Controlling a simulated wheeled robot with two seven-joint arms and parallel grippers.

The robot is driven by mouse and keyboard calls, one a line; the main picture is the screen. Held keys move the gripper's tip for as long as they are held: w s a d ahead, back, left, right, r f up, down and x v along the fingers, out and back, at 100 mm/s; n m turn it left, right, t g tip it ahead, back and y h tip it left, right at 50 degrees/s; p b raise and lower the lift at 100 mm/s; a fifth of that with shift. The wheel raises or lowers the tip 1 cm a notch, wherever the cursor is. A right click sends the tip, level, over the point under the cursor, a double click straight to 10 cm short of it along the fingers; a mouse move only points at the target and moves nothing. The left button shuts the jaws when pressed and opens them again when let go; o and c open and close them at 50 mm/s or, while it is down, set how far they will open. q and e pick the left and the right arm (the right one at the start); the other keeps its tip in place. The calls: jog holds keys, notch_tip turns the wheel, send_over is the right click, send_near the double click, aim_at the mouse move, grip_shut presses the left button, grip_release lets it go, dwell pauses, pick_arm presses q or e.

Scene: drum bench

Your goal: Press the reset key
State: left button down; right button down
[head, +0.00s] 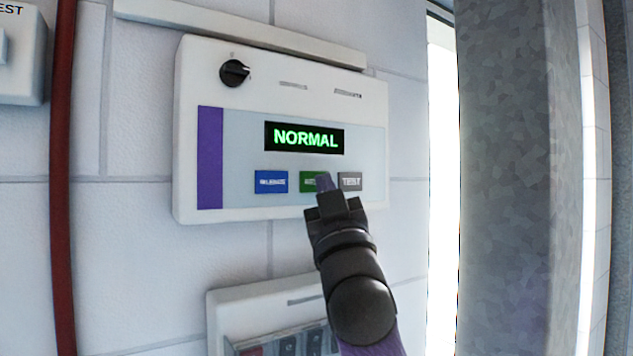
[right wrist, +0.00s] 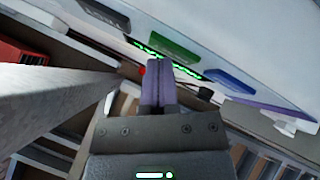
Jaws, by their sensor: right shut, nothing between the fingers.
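The white wall panel (head: 281,211) has a lit display (head: 304,138) reading NORMAL in green. Below it sit a blue key (head: 271,182), a green key (head: 310,187) and a grey key (head: 350,182) marked TEST. The green key's label is partly hidden by my right gripper (head: 323,182), whose fingertips overlap its right part. In the right wrist view my right gripper (right wrist: 158,72) is shut and empty, its purple fingers pointing toward the green key (right wrist: 174,48). I cannot tell whether the tips touch it. My left gripper is out of view.
A black rotary knob (head: 234,73) is at the panel's upper left. A second white box (head: 250,303) is below, partly behind my right arm. A red pipe (head: 63,180) runs down the wall at left. A grey metal column (head: 505,180) stands at right.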

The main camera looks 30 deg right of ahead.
jog(key=s, duration=0.7)
jog(key=shift+d, duration=0.3)
jog(key=shift+w, duration=0.1)
